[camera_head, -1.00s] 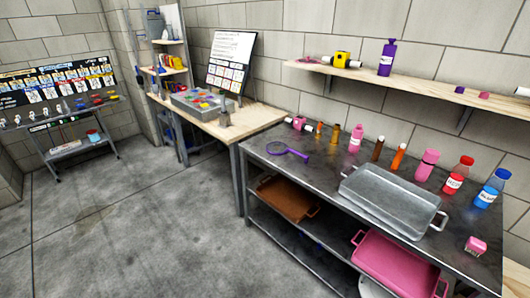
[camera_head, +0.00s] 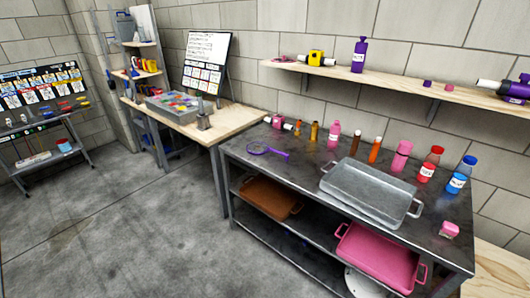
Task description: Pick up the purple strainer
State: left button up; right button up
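The purple strainer (camera_head: 268,151) lies flat on the dark metal table (camera_head: 300,165), near its left end. Its round head is at the left and its handle points right. It is clear of the grey tray to its right. Neither of my grippers shows in the head view.
A grey metal tray (camera_head: 346,205) sits on the table, with several bottles along the back, such as a pink bottle (camera_head: 333,134). A brown tray (camera_head: 268,199) and a pink tray (camera_head: 381,262) are on the lower shelf. The floor (camera_head: 120,235) in front is clear.

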aim_at(257, 148)
jog(key=i+j+z, duration=0.55)
jog(key=i+j, duration=0.2)
jog(key=i+j+z, duration=0.3)
jog(key=j, duration=0.3)
